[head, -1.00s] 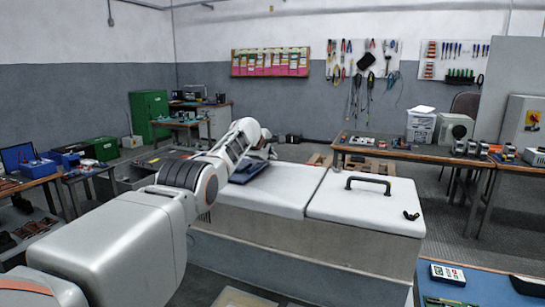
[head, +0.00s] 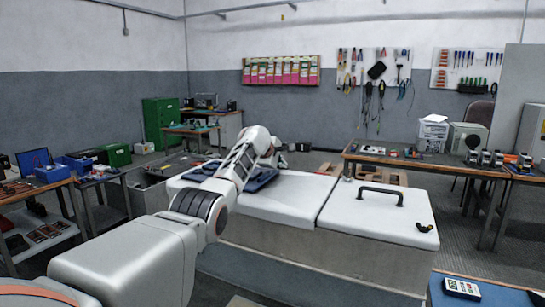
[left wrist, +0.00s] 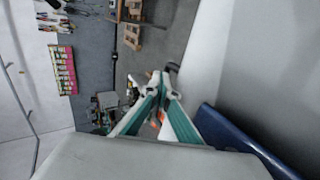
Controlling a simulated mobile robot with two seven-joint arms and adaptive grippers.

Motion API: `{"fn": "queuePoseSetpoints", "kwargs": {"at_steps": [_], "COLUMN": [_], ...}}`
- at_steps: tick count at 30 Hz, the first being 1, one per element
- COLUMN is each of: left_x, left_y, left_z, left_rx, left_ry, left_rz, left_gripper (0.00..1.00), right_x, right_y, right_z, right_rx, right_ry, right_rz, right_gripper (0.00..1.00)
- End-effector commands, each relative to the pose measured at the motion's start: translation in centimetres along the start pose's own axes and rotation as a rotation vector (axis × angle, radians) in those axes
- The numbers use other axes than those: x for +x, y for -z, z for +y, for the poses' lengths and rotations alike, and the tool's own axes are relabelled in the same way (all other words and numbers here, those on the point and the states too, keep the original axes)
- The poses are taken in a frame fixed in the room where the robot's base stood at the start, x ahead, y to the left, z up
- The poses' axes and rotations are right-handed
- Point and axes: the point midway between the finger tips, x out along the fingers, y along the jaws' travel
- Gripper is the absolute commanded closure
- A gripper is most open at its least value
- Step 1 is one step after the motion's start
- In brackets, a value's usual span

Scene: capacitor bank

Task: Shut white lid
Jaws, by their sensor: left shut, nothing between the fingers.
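A long grey chest has a white top in two panels. The right white panel (head: 350,217) has a black bar handle (head: 380,193) and lies flat. The left white panel (head: 285,203) also lies flat, partly hidden by my left arm. I cannot tell which panel is the task's lid. A dark blue piece (head: 262,181) lies on the left panel; a blue edge (left wrist: 240,145) shows close by in the left wrist view. My left gripper (head: 277,158) is by the chest's far side, mostly hidden by its wrist. Its green-padded fingers (left wrist: 160,78) are shut and empty. My right gripper is out of view.
A small black latch-like part (head: 425,228) sits on the right panel. A workbench (head: 440,165) stands behind the chest at right, and a blue-topped table (head: 500,295) is at front right. Smaller tables stand at left.

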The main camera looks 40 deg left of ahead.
Motion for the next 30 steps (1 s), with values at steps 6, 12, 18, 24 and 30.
{"fn": "queuePoseSetpoints", "kwargs": {"at_steps": [6, 12, 18, 24, 30], "left_x": [-1.0, -3.0, -5.5, -8.2, -10.4], "left_y": [0.0, -0.2, -0.2, -0.3, -0.2], "left_z": [-0.8, -0.5, -0.1, 0.0, 0.1], "left_rx": [0.009, 0.007, 0.006, 0.006, 0.004], "left_ry": [0.008, 0.003, -0.003, -0.005, -0.006], "left_rz": [0.005, 0.001, 0.001, 0.001, 0.0], "left_gripper": [1.0, 1.0, 1.0, 1.0, 1.0], "right_x": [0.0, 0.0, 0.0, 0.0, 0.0], "right_y": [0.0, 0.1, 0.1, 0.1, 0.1], "right_z": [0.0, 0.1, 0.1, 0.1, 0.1], "right_rx": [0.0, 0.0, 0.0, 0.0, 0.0], "right_ry": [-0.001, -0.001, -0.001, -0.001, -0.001], "right_rz": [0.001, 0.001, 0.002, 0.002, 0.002], "right_gripper": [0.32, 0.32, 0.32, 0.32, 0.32]}}
